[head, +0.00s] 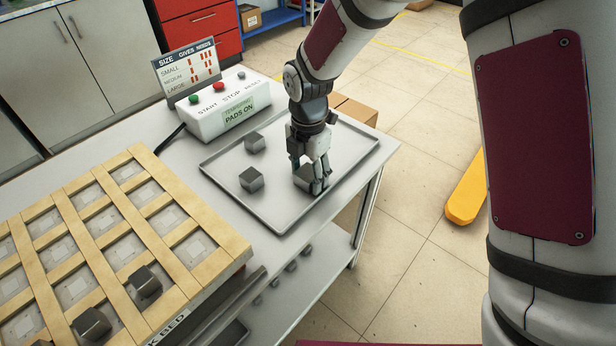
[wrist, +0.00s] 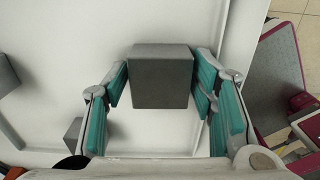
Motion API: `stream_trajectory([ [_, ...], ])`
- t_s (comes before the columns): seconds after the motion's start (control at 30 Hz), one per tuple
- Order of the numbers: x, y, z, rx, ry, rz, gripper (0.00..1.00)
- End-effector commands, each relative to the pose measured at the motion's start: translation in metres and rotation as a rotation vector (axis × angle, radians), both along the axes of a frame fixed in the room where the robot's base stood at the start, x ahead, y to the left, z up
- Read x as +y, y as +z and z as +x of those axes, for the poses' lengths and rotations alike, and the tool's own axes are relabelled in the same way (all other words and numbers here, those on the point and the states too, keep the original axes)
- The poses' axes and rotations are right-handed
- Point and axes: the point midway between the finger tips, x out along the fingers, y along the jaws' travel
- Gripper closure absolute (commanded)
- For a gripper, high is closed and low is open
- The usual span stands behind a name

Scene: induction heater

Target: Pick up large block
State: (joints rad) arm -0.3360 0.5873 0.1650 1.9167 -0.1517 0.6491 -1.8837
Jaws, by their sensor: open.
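A large grey metal block (head: 304,176) sits on the right part of a metal tray (head: 276,223), partly hidden by my gripper in the head view. My gripper (head: 318,180) points down over it with its fingers open. In the wrist view the block (wrist: 161,76) stands between the teal finger pads of my gripper (wrist: 162,95), nearer their far ends. Whether the pads touch it I cannot tell. Two other grey blocks lie on the tray: one at the front left (head: 251,180) and a smaller-looking one at the back (head: 254,142).
A wooden-framed bed (head: 150,200) with square cells stands at the left, with dark blocks (head: 92,323) in its near cells. A control box (head: 225,105) with buttons and a size sign (head: 187,70) stand behind the tray. The tray has a low raised rim.

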Motion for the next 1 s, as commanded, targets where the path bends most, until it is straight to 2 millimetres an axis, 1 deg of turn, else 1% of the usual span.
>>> stream_trajectory([
  [0.17,0.000,0.000,0.000,0.000,0.000,0.000,0.48],
  [0.2,0.000,0.000,0.000,0.000,0.000,0.000,0.51],
  [0.37,0.000,0.000,0.000,0.000,0.000,0.000,0.87],
  [0.4,0.000,0.000,0.000,0.000,0.000,0.000,0.96],
  [0.43,0.000,0.000,0.000,0.000,0.000,0.000,1.00],
  [0.77,0.001,0.002,0.000,-0.003,0.000,0.002,1.00],
  [0.87,0.001,0.008,0.001,-0.003,0.000,0.003,1.00],
  [1.0,0.000,0.023,0.001,-0.004,0.000,0.002,1.00],
])
